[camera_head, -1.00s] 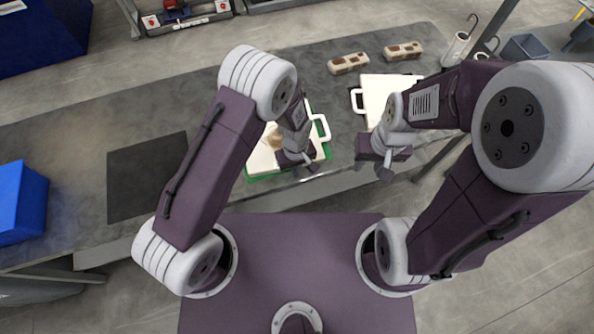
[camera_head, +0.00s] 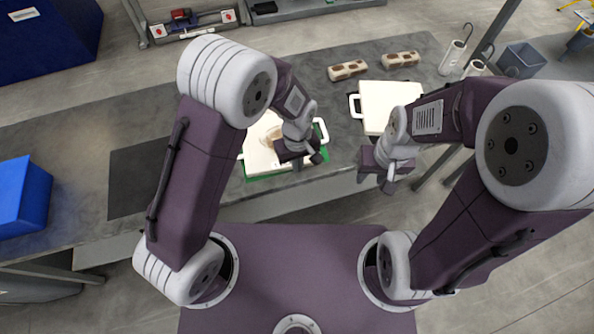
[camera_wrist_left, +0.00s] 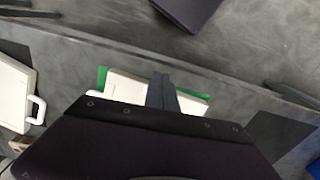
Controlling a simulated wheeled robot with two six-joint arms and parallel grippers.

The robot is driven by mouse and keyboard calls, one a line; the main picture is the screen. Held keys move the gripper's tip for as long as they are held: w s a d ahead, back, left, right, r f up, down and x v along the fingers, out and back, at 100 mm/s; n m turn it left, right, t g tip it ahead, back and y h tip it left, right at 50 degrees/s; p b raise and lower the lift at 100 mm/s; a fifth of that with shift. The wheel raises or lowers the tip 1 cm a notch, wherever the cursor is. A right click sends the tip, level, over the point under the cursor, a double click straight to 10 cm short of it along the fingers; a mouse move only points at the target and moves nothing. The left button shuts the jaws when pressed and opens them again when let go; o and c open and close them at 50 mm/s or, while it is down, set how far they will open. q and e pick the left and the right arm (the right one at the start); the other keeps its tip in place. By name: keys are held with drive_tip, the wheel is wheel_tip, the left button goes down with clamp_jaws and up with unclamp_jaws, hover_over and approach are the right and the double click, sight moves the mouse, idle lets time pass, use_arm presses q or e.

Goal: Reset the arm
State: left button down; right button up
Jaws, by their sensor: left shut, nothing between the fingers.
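My left gripper (camera_head: 307,161) is over the near edge of a white press plate with handles (camera_head: 256,157) on a green base (camera_head: 266,176). A brownish round patch on the plate is partly hidden by my arm. In the left wrist view the left fingers (camera_wrist_left: 162,92) are together and empty, in front of the white plate (camera_wrist_left: 125,88) and its green edge (camera_wrist_left: 102,76). My right gripper (camera_head: 376,183) hangs off the table's near edge, below a second white plate (camera_head: 385,100). Its fingers are too small to judge, and I see nothing held.
Two brown-and-white blocks (camera_head: 348,69) lie at the back of the grey table (camera_head: 70,135). A dark square mat (camera_head: 135,180) and a blue bin (camera_head: 22,198) are on the left. White cylinders with hooks (camera_head: 452,57) and a grey bin (camera_head: 521,59) are at the right.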

use_arm(q)
drive_tip(key=shift+w+r, duration=0.1)
drive_tip(key=shift+r, duration=0.1)
drive_tip(key=w+a+r+n+t, duration=0.2)
drive_tip(key=a+r+n, duration=0.1)
drive_tip(key=a+r, duration=0.8)
drive_tip(key=s+a+f+m, duration=0.2)
drive_tip(key=s+a+m, duration=0.4)
drive_tip(key=s, duration=0.3)
drive_tip(key=shift+s+a+f+m+g, duration=0.15)
drive_tip(key=shift+s+f+m+g, duration=0.2)
drive_tip(key=shift+m, duration=0.25)
